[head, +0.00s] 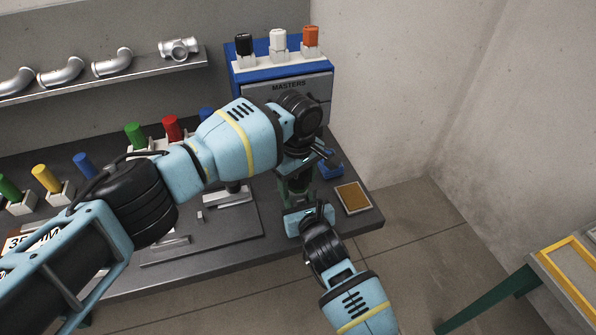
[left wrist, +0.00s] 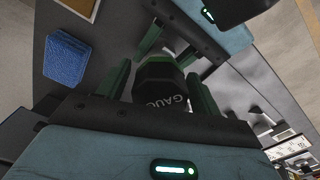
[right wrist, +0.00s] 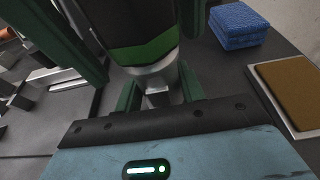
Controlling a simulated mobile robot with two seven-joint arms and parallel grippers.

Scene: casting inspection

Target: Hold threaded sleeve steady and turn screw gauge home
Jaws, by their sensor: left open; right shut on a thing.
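The screw gauge (left wrist: 165,92) has a black body with "GAUG" lettering and a green band. It also shows in the right wrist view (right wrist: 142,38), upright above the silver metal threaded sleeve (right wrist: 148,76). My right gripper (right wrist: 157,95) is shut on the sleeve low down, near the bench's front right. My left gripper (head: 298,172) is above it; its green fingers are open on both sides of the gauge, with gaps visible in the left wrist view. In the head view my arms mostly hide gauge and sleeve. The thread between them cannot be made out.
A blue cloth (right wrist: 238,24) and a brown-topped tray (head: 353,197) are beside the grippers on the dark bench (head: 215,262). A blue masters stand (head: 240,76) with plugs is behind. Colored plugs line the left; pipe fittings (head: 112,63) sit on a shelf. Floor lies right.

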